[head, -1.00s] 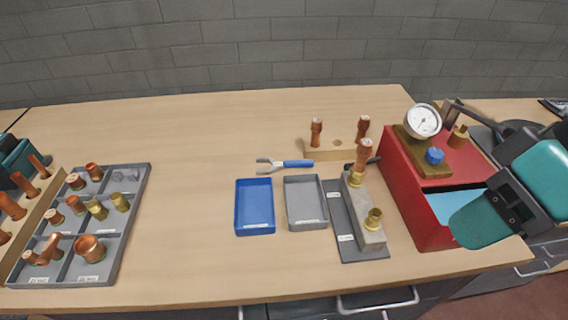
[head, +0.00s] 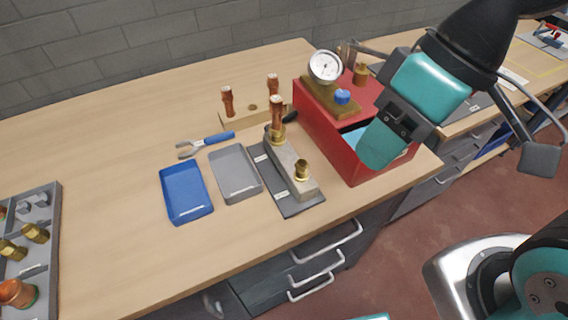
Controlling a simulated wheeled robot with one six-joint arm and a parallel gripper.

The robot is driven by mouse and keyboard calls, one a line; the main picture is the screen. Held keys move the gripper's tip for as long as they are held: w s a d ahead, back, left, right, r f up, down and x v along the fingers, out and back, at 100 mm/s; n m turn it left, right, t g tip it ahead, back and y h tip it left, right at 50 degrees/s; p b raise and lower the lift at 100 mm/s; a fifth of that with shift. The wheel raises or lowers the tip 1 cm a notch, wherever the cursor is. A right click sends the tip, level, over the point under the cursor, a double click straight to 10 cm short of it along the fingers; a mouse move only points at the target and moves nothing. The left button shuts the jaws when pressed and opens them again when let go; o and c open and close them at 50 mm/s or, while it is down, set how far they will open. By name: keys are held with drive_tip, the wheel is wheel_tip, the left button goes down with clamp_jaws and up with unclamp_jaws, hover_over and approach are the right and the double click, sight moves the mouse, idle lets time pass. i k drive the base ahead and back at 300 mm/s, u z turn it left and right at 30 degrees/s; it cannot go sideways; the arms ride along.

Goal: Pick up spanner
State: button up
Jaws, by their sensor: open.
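The spanner (head: 206,143) lies flat on the wooden bench, behind the blue and grey trays. It has a blue handle, pointing right, and a grey metal jaw end on the left. My gripper (head: 462,150) shows at the right, its fingers spread wide and empty. One finger, teal and dark, covers part of the red box; the other, with thin dark bars and a grey pad, is further right. The gripper is in the air, well to the right of the spanner and apart from it. The spanner is in full view.
A blue tray (head: 187,191) and grey tray (head: 236,173) sit in front of the spanner. A wooden block (head: 240,119) with copper fittings stands just behind its right end. A red box (head: 331,125) with a gauge stands further right. The bench left of the spanner is clear.

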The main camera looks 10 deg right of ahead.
sight(197, 144)
drive_tip(key=u, duration=0.05)
drive_tip(key=k, duration=0.45)
drive_tip(key=u, duration=0.9)
drive_tip(key=i, duration=0.6)
drive_tip(key=z, duration=0.35)
